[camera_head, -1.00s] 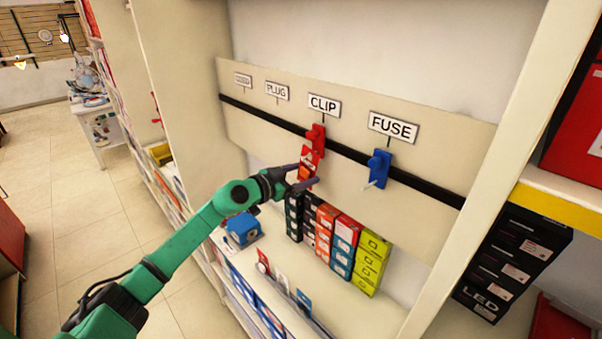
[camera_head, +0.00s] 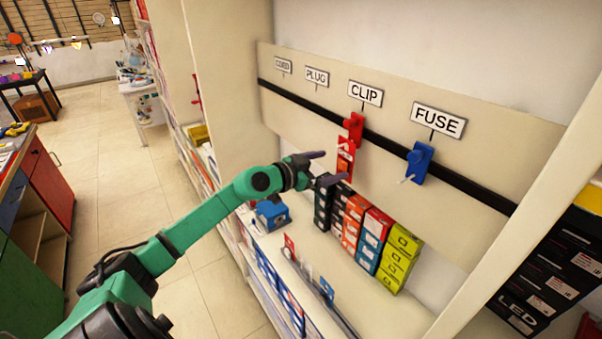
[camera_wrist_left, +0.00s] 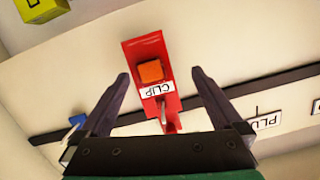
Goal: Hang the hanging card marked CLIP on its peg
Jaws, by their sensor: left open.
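The red card marked CLIP (camera_head: 345,160) hangs below the red peg holder (camera_head: 354,127), under the CLIP sign (camera_head: 365,94). In the left wrist view the card (camera_wrist_left: 150,68) shows an orange square and a white CLIP label, and a thin pale peg (camera_wrist_left: 162,115) shows at its label end. The card appears to hang on this peg, a little tilted in that view. My left gripper (camera_head: 329,166) is open and empty, in front of the card. In the left wrist view its fingers (camera_wrist_left: 159,73) stand apart on either side of the card, not touching it. My right gripper is out of view.
A blue peg holder (camera_head: 418,162) under the FUSE sign (camera_head: 438,120) sticks out to the right. Stacked small boxes (camera_head: 365,232) stand on the shelf below the card. A blue device (camera_head: 271,214) sits at their left. A shelf upright (camera_head: 505,245) bounds the right side.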

